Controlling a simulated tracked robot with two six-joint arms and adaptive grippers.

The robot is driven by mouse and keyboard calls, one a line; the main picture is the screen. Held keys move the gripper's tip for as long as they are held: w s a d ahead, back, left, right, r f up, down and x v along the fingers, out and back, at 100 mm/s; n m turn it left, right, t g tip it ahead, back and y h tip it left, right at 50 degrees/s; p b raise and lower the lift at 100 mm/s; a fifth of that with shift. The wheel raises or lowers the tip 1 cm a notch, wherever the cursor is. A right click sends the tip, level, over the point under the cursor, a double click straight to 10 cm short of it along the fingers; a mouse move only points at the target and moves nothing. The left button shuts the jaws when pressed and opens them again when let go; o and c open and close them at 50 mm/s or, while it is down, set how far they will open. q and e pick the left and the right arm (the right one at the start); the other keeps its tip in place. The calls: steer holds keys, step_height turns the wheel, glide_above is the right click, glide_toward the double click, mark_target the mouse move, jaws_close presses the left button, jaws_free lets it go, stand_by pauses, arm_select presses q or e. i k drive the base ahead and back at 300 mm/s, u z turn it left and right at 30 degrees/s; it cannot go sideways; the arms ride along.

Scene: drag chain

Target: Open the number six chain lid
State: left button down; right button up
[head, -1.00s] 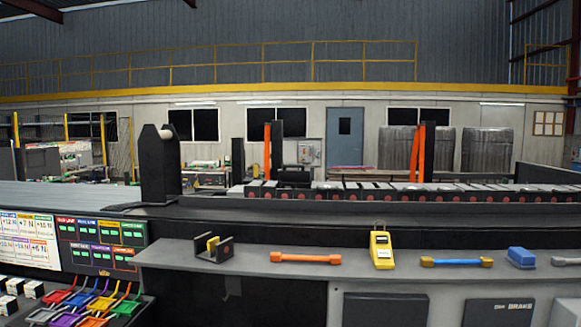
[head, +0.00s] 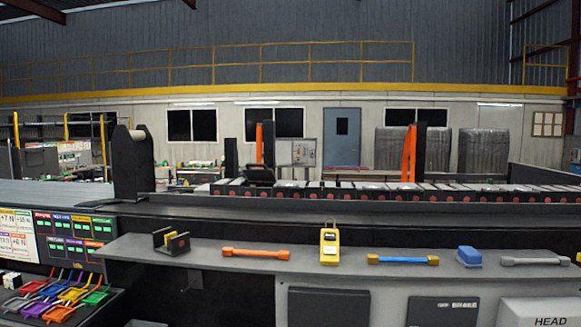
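The drag chain (head: 400,190) runs along the back of the long black bench in the head view, as a row of dark links with pale lids and red round marks on their sides. Its left end is near a dark upright bracket (head: 133,165). The lids look down flat, but they are small, and I cannot read any numbers to tell which is number six. Neither of my grippers is in view.
A grey shelf (head: 215,257) in front holds a small black bracket (head: 171,241), an orange tool (head: 256,253), a yellow meter (head: 329,246), a blue and yellow tool (head: 403,260), a blue block (head: 469,256) and a grey tool (head: 534,261).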

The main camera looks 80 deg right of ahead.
mark_target(264, 174)
steer(key=z, duration=0.05)
steer(key=k, duration=1.35)
steer(key=z, duration=1)
steer(key=i, duration=0.9)
steer(key=z, duration=0.1)
